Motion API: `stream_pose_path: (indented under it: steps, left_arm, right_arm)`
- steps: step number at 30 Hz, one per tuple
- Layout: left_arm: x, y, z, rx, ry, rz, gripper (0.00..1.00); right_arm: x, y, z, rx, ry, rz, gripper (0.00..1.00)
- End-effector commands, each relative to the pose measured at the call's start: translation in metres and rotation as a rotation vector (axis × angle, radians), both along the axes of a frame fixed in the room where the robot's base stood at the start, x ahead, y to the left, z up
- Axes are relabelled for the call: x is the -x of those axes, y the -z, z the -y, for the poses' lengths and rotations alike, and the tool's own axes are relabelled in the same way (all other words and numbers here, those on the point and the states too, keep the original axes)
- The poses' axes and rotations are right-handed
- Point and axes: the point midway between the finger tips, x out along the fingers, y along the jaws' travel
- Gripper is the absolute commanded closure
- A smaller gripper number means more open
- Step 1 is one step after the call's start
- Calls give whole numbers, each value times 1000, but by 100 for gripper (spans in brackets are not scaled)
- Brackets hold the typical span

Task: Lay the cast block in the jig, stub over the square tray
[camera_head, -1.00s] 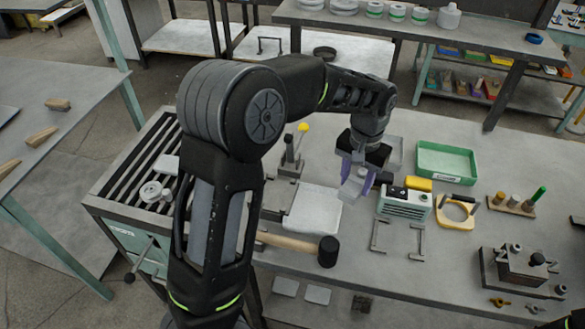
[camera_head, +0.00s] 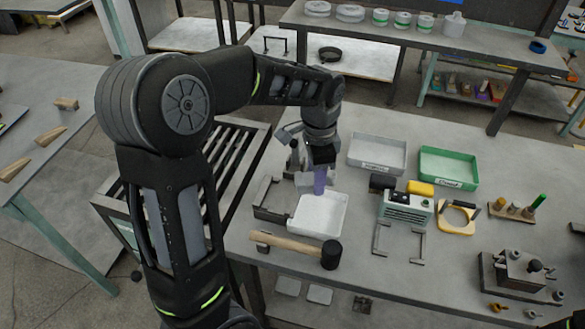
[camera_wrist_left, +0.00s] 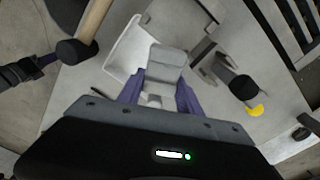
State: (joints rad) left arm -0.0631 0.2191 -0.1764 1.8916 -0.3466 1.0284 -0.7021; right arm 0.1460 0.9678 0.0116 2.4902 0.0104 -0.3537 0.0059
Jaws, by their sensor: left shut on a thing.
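My left gripper (camera_head: 318,182), with purple fingers, is shut on the grey cast block (camera_wrist_left: 165,72). In the head view the block (camera_head: 303,180) is partly hidden by the fingers. It is held over the area where the jig and tray meet; its exact height cannot be told. The jig (camera_head: 267,211) is a grey fixture with dark sides, left of the tray. The white square tray (camera_head: 320,215) lies in front of the gripper, apparently empty.
A mallet (camera_head: 331,254) lies at the front edge, its wooden handle close to the jig and tray. To the right are a grey-green device (camera_head: 405,208), a grey tray (camera_head: 377,153) and a green tray (camera_head: 447,167). A slatted rack (camera_head: 215,165) stands left.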

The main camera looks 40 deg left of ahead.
Motion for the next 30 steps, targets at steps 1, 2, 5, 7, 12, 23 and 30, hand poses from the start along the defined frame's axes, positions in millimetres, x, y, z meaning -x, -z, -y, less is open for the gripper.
stream_pose_path:
  steps: [1,2,5,7,12,23,30]
  left_arm:
    - [10,-9,-10,0,85,4,100]
    - [15,-12,-15,-2,142,6,100]
    - [29,-17,-28,-7,304,7,100]
    - [36,-20,-34,-10,383,9,100]
    - [42,-21,-39,-15,463,8,100]
    - [42,-18,-38,-14,463,8,100]
    - [42,-4,-38,-14,462,8,100]
  right_arm:
    - [1,-7,0,1,1,-1,64]
    - [1,-8,0,2,0,-3,64]
    - [1,-12,1,3,1,-4,64]
    - [2,-13,1,3,1,-5,64]
    - [2,-13,1,4,1,-6,64]
    - [2,-12,1,3,1,-5,64]
    - [1,-1,0,1,1,-1,64]
